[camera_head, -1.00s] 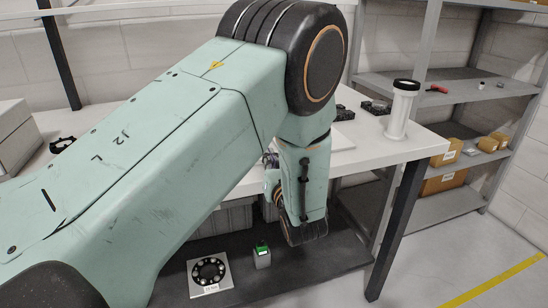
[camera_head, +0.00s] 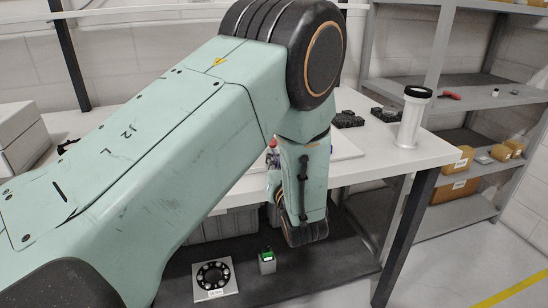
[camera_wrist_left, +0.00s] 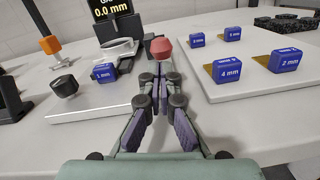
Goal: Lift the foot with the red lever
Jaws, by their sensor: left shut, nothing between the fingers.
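The red lever's rounded knob (camera_wrist_left: 161,46) shows in the left wrist view, just beyond my left gripper's fingertips (camera_wrist_left: 161,68). The fingers are together with nothing between them. I cannot tell whether they touch the knob. To its left is a gauge with a black display (camera_wrist_left: 110,9) reading 0.0 mm. A silvery round part (camera_wrist_left: 118,50) sits below the display; I cannot make out the foot clearly. In the head view my left gripper (camera_head: 272,160) is mostly hidden behind my own arm, with a bit of red above it. My right gripper is not in view.
Blue blocks marked 1 mm (camera_wrist_left: 104,75), 4 mm (camera_wrist_left: 223,70) and 2 mm (camera_wrist_left: 285,60) stand around the gripper, with others behind. A black knob (camera_wrist_left: 64,86) and an orange block (camera_wrist_left: 50,44) are at left. A white cylinder (camera_head: 411,118) stands on the table's right end.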

